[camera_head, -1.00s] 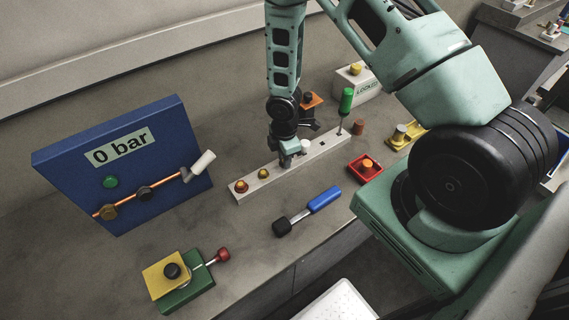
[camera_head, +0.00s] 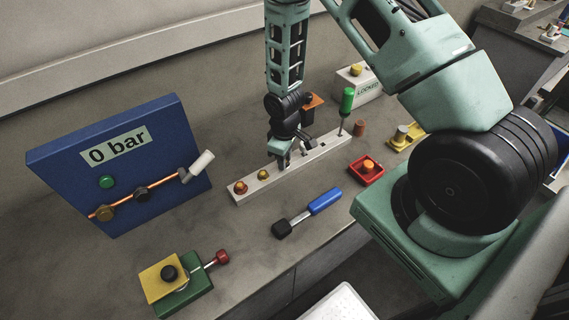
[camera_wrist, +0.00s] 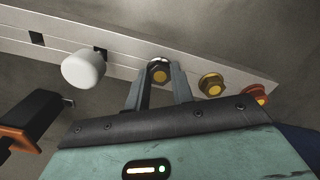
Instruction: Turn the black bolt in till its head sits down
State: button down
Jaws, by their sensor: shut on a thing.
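I cannot tell whether there is a gap under the head. In the head view my gripper (camera_head: 281,164) points down at the bar (camera_head: 252,191), and the bolt is hidden by the fingers.
A white knob (camera_wrist: 83,70) is close on the other side. A green-handled tool (camera_head: 346,101) stands upright at the bar's far end. A blue-handled mallet (camera_head: 323,201) lies in front.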

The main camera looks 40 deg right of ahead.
jog(key=m, duration=0.5)
jog(key=shift+f+m+b, duration=0.1)
jog(key=shift+m+b, duration=0.25)
jog(key=shift+m, duration=0.05)
jog(key=shift+a, duration=0.1)
jog(key=m, duration=0.6)
jog(key=c, duration=1.1)
grip_release()
jog(key=n+b, duration=0.1)
jog(key=n, duration=0.5)
